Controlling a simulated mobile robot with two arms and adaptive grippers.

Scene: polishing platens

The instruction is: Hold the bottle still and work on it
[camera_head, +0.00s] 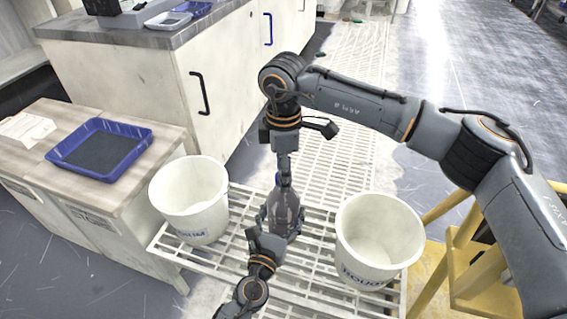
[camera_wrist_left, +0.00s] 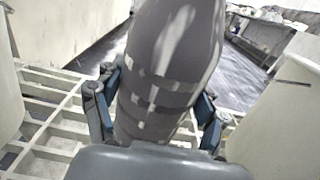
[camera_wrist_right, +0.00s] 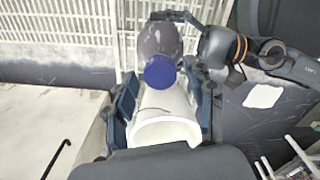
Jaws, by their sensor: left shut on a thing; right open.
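The bottle (camera_head: 289,212) is a translucent grey bottle with a blue cap. It stands between the two white buckets, over the white slatted rack. My left gripper (camera_head: 279,222) is shut around its body; the left wrist view shows the bottle (camera_wrist_left: 165,75) filling the gap between the fingers (camera_wrist_left: 158,108). My right gripper (camera_head: 284,173) points down just above the bottle's top. In the right wrist view its fingers (camera_wrist_right: 160,97) are spread apart, with the blue cap (camera_wrist_right: 160,72) beyond them. I cannot tell whether a finger touches the cap.
A white bucket (camera_head: 190,198) stands left of the bottle, and another labelled bucket (camera_head: 378,240) stands right of it, both on the rack (camera_head: 310,262). A blue tray (camera_head: 135,148) lies on the wooden bench at left. A yellow frame (camera_head: 440,258) stands at right.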

